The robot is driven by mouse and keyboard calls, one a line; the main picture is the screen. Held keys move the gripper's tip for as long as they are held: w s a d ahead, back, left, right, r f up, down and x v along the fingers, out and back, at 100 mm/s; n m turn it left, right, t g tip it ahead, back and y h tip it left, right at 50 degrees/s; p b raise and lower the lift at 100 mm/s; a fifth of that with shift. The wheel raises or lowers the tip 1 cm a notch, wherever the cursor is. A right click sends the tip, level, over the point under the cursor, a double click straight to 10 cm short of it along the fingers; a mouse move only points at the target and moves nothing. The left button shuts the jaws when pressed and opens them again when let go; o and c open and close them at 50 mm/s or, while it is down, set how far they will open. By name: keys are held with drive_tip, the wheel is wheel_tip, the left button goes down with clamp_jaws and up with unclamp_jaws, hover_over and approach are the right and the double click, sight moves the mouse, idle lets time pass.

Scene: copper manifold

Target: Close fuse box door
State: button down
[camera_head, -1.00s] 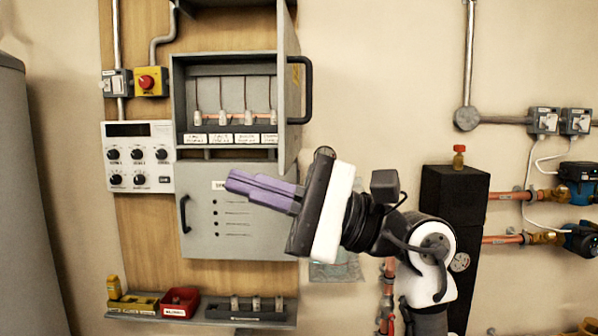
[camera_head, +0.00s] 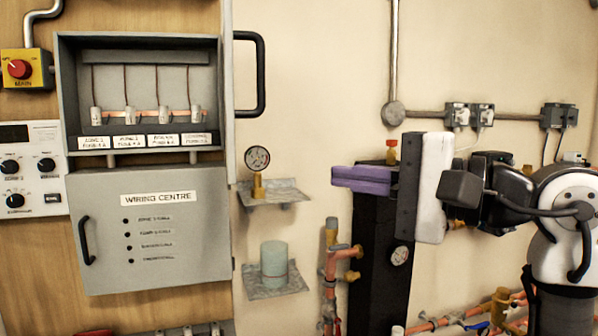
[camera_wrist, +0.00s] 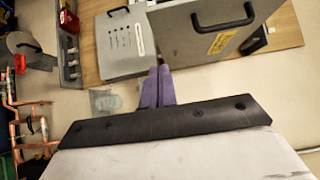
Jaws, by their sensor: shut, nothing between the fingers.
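The grey fuse box (camera_head: 140,55) is mounted on the wooden board, and its inside with a row of several fuses (camera_head: 146,115) shows. Its door (camera_head: 229,95) stands open, seen nearly edge-on at the box's right side, with a black handle (camera_head: 261,75) facing right. In the wrist view the door (camera_wrist: 205,40) shows its outer face with a yellow label and the handle (camera_wrist: 225,22). My gripper (camera_head: 335,180) has purple fingers, shut and empty. It points left, to the right of and below the door handle, apart from it. The fingers also show in the wrist view (camera_wrist: 157,72).
The wiring centre cabinet (camera_head: 155,240) is shut below the fuse box. Two small shelves to its right hold a gauge (camera_head: 257,165) and a pale green cylinder (camera_head: 274,262). A black column (camera_head: 375,270) and copper pipes stand below my gripper.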

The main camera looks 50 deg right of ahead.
drive_tip(key=w+a+p, duration=0.3)
drive_tip(key=w+a, duration=0.2)
drive_tip(key=w, duration=0.6)
